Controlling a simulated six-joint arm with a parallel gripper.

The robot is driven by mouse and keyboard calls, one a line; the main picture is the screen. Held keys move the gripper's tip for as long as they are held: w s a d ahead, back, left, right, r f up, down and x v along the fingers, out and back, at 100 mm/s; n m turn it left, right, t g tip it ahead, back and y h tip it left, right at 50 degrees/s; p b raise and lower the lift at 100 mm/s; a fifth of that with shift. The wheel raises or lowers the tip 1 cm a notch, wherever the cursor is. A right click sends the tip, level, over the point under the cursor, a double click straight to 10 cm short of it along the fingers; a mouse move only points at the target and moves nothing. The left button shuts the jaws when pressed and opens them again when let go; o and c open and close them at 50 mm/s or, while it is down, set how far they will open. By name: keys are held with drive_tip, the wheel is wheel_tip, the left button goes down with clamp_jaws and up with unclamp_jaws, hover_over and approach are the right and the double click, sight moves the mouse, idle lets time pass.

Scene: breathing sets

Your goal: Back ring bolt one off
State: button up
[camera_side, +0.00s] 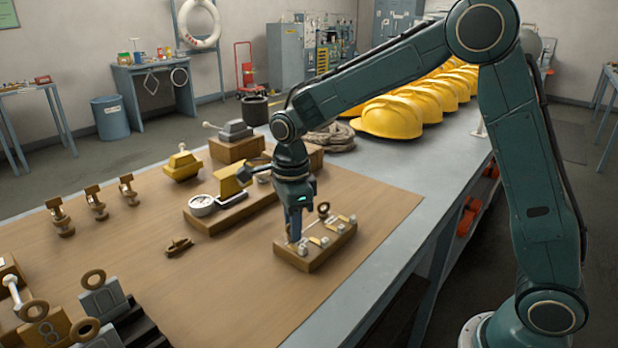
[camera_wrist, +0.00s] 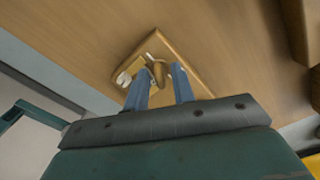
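A wooden block (camera_side: 318,260) with several small silver and brass fittings stands on the brown mat. A brown ring bolt (camera_side: 323,210) stands upright at the block's far side; it also shows in the wrist view (camera_wrist: 158,72). My gripper (camera_side: 295,238) points down at the block's left part. In the wrist view my gripper (camera_wrist: 157,90) has two blue fingers apart, with the ring bolt seen between and just past their tips. I cannot tell whether the fingers touch it.
A wooden base with a round gauge (camera_side: 202,205) stands left of the block. A small brown part (camera_side: 179,246) lies on the mat (camera_side: 230,300). Several brass valves (camera_side: 96,203) stand at the left. Yellow helmets (camera_side: 388,118) line the back. The mat's front is clear.

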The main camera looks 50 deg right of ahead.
clamp_jaws()
